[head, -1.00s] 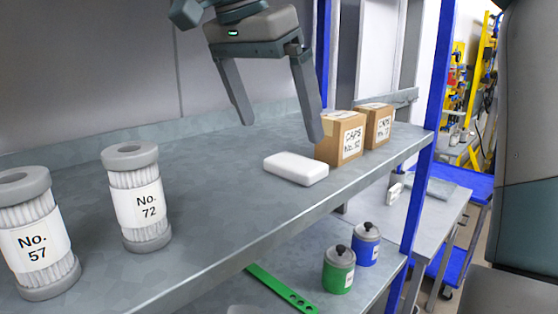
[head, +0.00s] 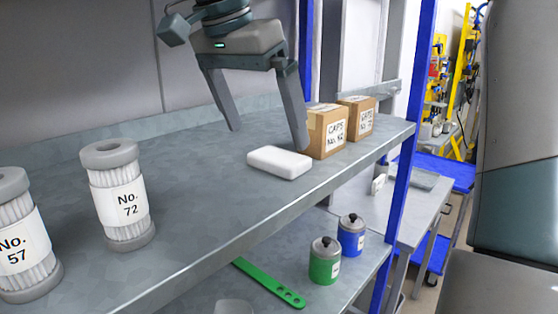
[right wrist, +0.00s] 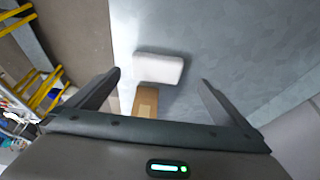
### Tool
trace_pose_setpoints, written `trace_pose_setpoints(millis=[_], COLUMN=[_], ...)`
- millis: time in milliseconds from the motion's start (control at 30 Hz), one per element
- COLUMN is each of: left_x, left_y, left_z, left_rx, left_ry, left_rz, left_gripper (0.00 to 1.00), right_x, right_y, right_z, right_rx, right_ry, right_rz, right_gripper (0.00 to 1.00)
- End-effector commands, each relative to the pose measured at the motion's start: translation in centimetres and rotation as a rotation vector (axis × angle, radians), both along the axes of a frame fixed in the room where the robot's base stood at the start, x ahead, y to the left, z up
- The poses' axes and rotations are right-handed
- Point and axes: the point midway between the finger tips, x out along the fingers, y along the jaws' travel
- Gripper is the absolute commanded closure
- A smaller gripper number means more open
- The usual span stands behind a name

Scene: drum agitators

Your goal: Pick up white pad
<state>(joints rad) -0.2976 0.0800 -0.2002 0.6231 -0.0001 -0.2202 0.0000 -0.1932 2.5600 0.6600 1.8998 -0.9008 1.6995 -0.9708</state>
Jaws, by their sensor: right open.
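The white pad (head: 279,162) lies flat on the upper grey shelf (head: 190,200), in front of the cardboard boxes. In the right wrist view the white pad (right wrist: 159,68) lies ahead of my gripper, between the lines of its two fingers and apart from them. My right gripper (head: 268,139) is open and empty, hanging above the shelf just behind the pad, its fingers pointing down. It also shows at the bottom of the right wrist view (right wrist: 160,85) with its fingers spread wide. My left gripper is not in view.
Two cardboard boxes (head: 327,131) marked CAPS stand right of the pad. Filter cartridges No. 72 (head: 118,195) and No. 57 (head: 22,235) stand at the left. Green (head: 324,262) and blue (head: 351,236) canisters and a green strap (head: 270,283) are on the lower shelf. A blue post (head: 411,150) rises at the right.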

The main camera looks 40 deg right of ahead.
Motion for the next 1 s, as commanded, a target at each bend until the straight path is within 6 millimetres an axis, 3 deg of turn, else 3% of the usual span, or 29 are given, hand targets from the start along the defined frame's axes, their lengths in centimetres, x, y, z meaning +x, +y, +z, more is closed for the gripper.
trace_pose_setpoints(millis=[267, 600, 1000], left_x=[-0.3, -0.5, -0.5], left_y=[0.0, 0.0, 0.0], left_z=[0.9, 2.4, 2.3], left_rx=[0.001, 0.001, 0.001], left_ry=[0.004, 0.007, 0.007], left_rz=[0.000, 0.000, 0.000], left_gripper=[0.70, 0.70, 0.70], right_x=[-0.3, -0.6, -0.5], right_y=[-0.6, -2.1, -2.2], right_z=[-1.0, -4.4, -4.7], right_rx=[0.000, 0.001, 0.000], right_ry=[0.003, 0.000, -0.003], right_rz=[0.001, -0.001, -0.001], right_gripper=[0.00, 0.00, 0.00])
